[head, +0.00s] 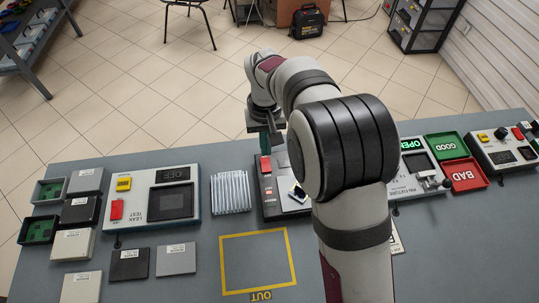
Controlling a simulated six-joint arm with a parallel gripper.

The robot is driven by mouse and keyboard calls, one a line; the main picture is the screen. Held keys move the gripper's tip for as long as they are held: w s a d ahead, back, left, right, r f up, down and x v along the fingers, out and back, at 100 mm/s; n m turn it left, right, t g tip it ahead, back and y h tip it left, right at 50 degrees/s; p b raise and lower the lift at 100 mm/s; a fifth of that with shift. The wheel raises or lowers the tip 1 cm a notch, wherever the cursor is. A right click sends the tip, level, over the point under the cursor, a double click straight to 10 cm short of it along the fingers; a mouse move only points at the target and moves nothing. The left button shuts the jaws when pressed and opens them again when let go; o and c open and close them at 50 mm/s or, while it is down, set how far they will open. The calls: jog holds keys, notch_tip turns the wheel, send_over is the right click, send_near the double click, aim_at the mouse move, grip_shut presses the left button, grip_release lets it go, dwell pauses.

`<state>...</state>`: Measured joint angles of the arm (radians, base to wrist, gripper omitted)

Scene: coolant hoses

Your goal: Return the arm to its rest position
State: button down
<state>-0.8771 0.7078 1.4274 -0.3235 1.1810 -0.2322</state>
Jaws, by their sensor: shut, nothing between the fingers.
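My arm reaches from the lower right of the head view up over the table and bends toward its far edge. My gripper (265,146) points down near the far edge, just above or behind the dark station with a red block (265,166) in the middle. Its fingers look closed and I see nothing held. The gap between the fingertips and the station is hard to judge. My arm hides part of this station and of the one to its right.
A leak test box (151,207) and several grey, black and white modules stand at the left. A finned silver block (231,192) sits beside the middle station. A yellow OUT square (222,265) is empty. Green GOOD (463,144) and red BAD (484,184) trays lie right.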

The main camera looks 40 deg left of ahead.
jog(key=d+r+m, duration=0.3)
jog(key=d+r, duration=0.2)
jog(key=d, duration=0.4)
jog(key=d+r+m, duration=0.3)
jog(key=d+r, duration=0.1)
jog(key=d, duration=0.5)
jog(key=s+d+m+y, duration=0.1)
jog(key=s+d+m, duration=0.7)
jog(key=s+d, duration=0.6)
jog(key=s+r, duration=0.1)
jog(key=s, duration=0.2)
jog(key=shift+s+d+m+y, duration=0.15)
jog(key=shift+d+m+y, duration=0.15)
jog(key=shift+d+y, duration=0.1)
